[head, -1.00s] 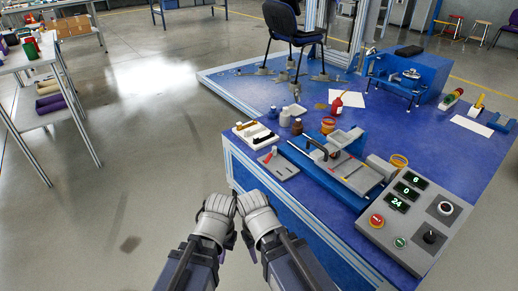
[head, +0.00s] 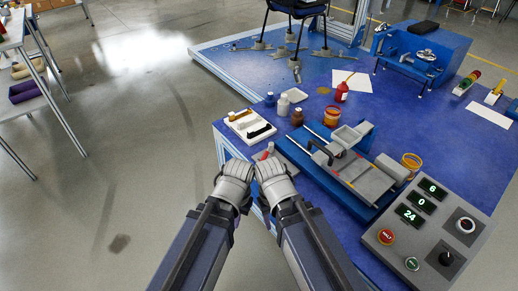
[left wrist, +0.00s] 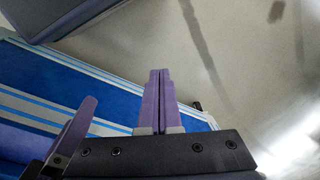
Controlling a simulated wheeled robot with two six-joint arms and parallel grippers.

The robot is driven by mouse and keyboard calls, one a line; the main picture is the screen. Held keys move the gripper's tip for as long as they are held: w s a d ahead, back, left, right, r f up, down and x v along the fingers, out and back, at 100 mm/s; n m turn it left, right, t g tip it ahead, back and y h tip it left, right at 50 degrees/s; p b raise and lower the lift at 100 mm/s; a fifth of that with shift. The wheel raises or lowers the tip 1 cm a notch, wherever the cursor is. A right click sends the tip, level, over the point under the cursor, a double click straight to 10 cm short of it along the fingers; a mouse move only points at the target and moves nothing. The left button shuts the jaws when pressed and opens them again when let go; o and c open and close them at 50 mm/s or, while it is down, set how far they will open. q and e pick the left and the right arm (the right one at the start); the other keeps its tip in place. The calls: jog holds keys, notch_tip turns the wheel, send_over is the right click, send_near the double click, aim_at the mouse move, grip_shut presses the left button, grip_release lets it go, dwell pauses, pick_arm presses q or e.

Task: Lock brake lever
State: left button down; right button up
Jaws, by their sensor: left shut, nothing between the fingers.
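A small grey plate with a red-tipped lever (head: 267,153) lies at the table's near left edge, partly hidden behind my right gripper. I cannot tell for sure that this is the brake lever; a dark curved handle (head: 322,150) also shows on the blue fixture. My left gripper (head: 236,174) is in front of the table's left edge, apart from the lever. In the left wrist view its purple fingers (left wrist: 158,102) are pressed together with nothing between them. My right gripper (head: 271,171) is close beside it, its fingers mostly hidden.
A chair base stands at the back.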

aim_at(266, 154)
pick_arm(q)
jog(key=w+a+r+m+t+h+p, duration=0.1)
jog(key=w+r+h, duration=0.3)
jog(key=w, duration=0.9)
jog(key=w+a+r+m+t+h+p, duration=0.1)
jog(key=w+a+r+h+p, duration=0.2)
jog(key=w, duration=0.9)
notch_tip(266, 154, up, 2)
jog(key=shift+w+h, duration=0.35)
jog(key=shift+h, duration=0.75)
jog(key=b+x, duration=0.8)
jog(key=x, duration=0.2)
jog(key=shift+w+f, duration=0.15)
jog(key=shift+f, duration=0.15)
jog(key=shift+s+d+r+p, duration=0.2)
jog(key=shift+s+d+r, duration=0.1)
jog(key=shift+d, duration=0.3)
jog(key=shift+s+d+r+p, duration=0.15)
jog(key=shift+s+d, duration=0.15)
jog(key=shift+d, duration=0.3)
jog(key=shift+s+d+r+p, duration=0.2)
jog(key=shift+s+d+r, duration=0.05)
jog(key=shift+d, duration=0.3)
